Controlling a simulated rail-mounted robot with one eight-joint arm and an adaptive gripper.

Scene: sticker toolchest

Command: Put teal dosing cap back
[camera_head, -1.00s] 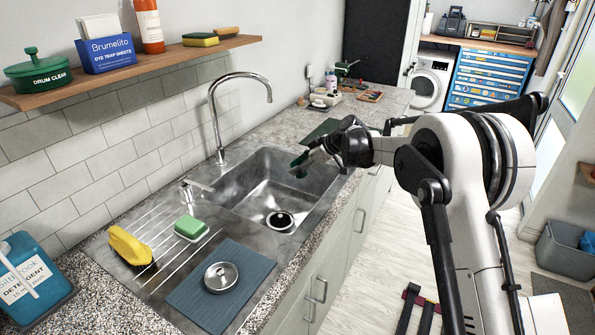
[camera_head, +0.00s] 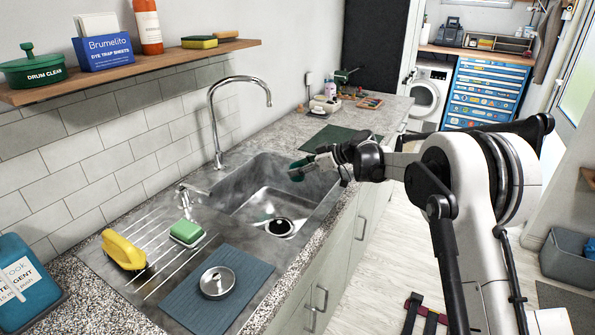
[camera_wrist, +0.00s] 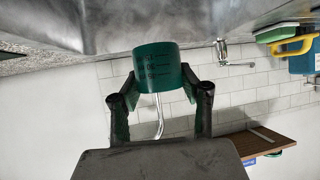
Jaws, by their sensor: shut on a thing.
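The teal dosing cap (camera_wrist: 157,68), a short cup with dark measuring marks, is held between the two fingers of my gripper (camera_wrist: 160,95). In the head view the cap (camera_head: 297,170) shows small at the tip of my gripper (camera_head: 310,163), over the far right part of the sink basin. The blue detergent jug (camera_head: 27,280) stands on the counter at the lower left, cut by the frame edge. Its top is not clearly visible. A blue container (camera_wrist: 304,62), likely this jug, shows at the right edge of the wrist view.
The tall curved faucet (camera_head: 214,125) rises behind the sink (camera_head: 230,205). A yellow object (camera_head: 124,250), a green sponge (camera_head: 187,231) and a blue-grey mat (camera_head: 245,292) with a metal strainer (camera_head: 218,281) lie on the drainboard. A shelf (camera_head: 130,72) hangs above.

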